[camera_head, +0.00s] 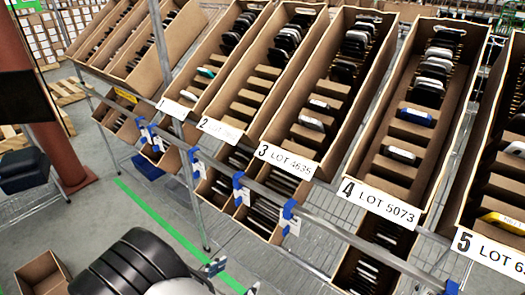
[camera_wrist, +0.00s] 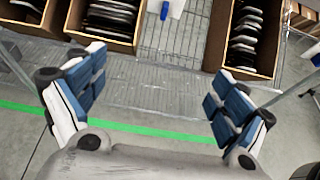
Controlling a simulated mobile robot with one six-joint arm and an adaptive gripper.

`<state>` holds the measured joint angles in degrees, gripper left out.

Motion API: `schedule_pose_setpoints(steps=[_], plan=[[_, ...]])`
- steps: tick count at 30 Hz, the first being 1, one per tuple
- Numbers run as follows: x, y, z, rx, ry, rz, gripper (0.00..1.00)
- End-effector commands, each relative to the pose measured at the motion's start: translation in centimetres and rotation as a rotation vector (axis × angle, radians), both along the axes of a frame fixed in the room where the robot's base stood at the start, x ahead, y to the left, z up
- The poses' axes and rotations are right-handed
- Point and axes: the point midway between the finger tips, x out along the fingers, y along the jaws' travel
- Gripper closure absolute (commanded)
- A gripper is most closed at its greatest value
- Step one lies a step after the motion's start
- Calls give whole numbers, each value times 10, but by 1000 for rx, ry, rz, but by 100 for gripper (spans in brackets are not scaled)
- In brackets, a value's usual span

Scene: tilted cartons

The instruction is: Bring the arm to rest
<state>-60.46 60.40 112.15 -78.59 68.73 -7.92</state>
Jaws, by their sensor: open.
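My gripper (camera_wrist: 148,88) is open and empty in the wrist view, with its blue-padded fingers wide apart over a wire shelf and the grey floor. In the head view my gripper (camera_head: 232,278) shows at the bottom, left of centre, at the end of my dark arm. Its fingertips are clear of the rack, in front of and below the tilted cartons. Nothing is between the fingers.
Tilted cartons, among them carton 3 (camera_head: 284,160) and carton 4 (camera_head: 378,205), hold dark and white items on a metal rack (camera_head: 330,232). Lower cartons (camera_wrist: 240,38) hang below. An empty box (camera_head: 42,275) stands on the floor at bottom left. Open floor with a green line (camera_head: 160,225) lies before the rack.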

Motion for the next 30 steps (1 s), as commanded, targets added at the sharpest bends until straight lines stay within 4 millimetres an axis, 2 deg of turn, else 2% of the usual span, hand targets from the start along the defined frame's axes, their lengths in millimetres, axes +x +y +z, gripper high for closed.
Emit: schedule_pose_setpoints(steps=[1, 11, 17, 20, 24, 30], plan=[[4, -8, 12, 28, -9, -46, 8], [8, -60, 73, 211, -54, -339, 8], [-2, -108, 123, 388, -105, -603, 8], [-17, -139, 153, 523, -147, -786, 8], [-46, -177, 190, 731, -215, -1042, 8], [-94, -209, 230, 1052, -333, -1368, 8]])
